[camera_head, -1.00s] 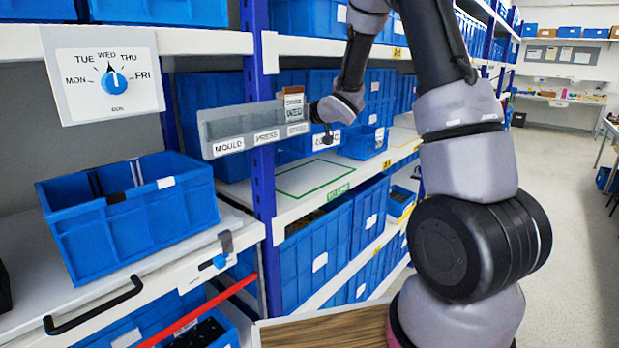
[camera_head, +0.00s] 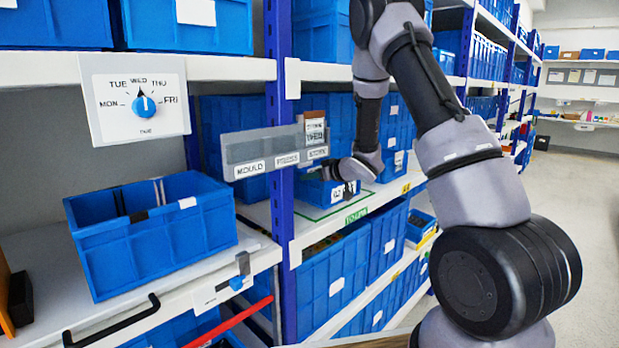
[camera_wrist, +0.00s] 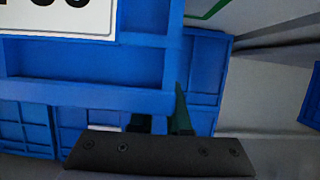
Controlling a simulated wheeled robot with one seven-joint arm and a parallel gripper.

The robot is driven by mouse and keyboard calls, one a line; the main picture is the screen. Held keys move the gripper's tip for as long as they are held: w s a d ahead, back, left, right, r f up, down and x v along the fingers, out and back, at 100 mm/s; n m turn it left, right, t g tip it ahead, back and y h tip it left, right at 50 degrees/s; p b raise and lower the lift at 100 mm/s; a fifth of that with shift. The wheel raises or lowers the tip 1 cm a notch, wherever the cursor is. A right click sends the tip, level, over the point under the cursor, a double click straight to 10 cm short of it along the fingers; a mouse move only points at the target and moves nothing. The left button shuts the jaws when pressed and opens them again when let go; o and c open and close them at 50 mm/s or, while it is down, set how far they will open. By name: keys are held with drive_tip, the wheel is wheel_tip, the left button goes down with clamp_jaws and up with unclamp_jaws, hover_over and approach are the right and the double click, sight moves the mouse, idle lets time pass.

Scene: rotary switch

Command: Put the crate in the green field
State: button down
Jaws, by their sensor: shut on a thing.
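The blue crate (camera_head: 318,191) with a white label is in my gripper (camera_head: 326,172), at its upper edge. In the wrist view the crate (camera_wrist: 85,70) fills the upper left, its label at the top and its rim at the jaws (camera_wrist: 160,122). The green field (camera_head: 312,216) is a green outline on the middle shelf with a green tag below its front edge. The crate is over or on this field and hides most of it. I cannot tell whether its bottom touches the shelf. A bit of green line shows at the top of the wrist view.
Another blue crate (camera_head: 395,166) stands just right of the field. A grey label rail (camera_head: 262,153) and a blue rack post (camera_head: 279,180) are at the left. A larger blue bin (camera_head: 150,235) sits on the left shelf. Blue bins stand behind and below the field.

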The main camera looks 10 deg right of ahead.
drive_tip(key=c, duration=0.9)
unclamp_jaws()
drive_tip(key=shift+f, duration=0.1)
